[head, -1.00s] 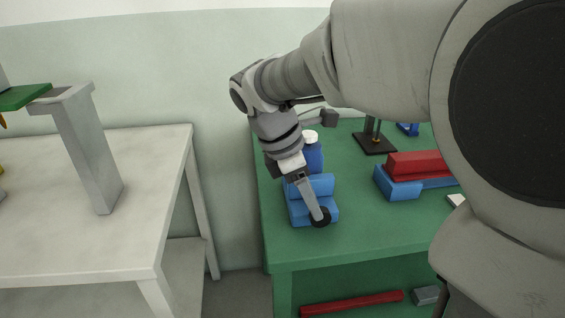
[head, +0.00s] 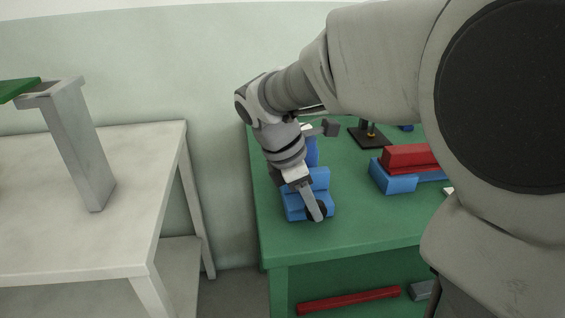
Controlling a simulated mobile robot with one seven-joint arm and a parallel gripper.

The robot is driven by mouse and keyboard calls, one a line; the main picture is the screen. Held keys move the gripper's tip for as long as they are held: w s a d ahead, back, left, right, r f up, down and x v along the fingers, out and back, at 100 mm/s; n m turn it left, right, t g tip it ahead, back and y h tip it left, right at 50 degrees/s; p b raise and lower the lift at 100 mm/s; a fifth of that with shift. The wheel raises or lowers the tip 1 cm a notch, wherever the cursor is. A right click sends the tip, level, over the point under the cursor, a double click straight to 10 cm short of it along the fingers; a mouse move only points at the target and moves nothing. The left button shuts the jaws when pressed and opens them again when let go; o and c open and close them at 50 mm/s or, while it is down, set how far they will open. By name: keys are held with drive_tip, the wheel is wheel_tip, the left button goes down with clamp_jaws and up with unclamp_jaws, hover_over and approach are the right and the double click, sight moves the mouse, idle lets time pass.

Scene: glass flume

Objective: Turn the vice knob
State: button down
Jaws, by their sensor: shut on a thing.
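A blue vice (head: 294,207) stands on the green workbench near its left edge. Its round black knob (head: 322,209) is on the front face. My gripper (head: 316,212) reaches down over the vice from above, with its fingers at the knob. One finger shows in front of the knob; the other finger is hidden. The gripper is shut on the knob.
A blue block with a red block (head: 408,157) on it lies to the right on the green bench (head: 350,233). A dark stand (head: 367,137) is behind. A blue bottle (head: 311,150) stands close behind the vice. A pale table (head: 120,255) with a grey post (head: 82,150) is on the left.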

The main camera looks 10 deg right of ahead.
drive_tip(key=shift+r+p, duration=0.15)
drive_tip(key=shift+p, duration=0.25)
drive_tip(key=shift+d+r+y+p, duration=0.2)
drive_tip(key=shift+y+p, duration=0.3)
drive_tip(key=shift+p, duration=0.5)
drive_tip(key=y+p, duration=0.2)
drive_tip(key=p, duration=0.1)
drive_tip(key=shift+d+r+p, duration=0.15)
drive_tip(key=shift+p, duration=0.2)
drive_tip(key=shift+d+f+y+p, duration=0.2)
drive_tip(key=shift+y+p, duration=0.8)
drive_tip(key=shift+y, duration=0.2)
drive_tip(key=shift+d+f+y, duration=0.1)
drive_tip(key=shift+f+y, duration=0.1)
drive_tip(key=shift+y, duration=0.8)
drive_tip(key=c, duration=0.7)
unclamp_jaws()
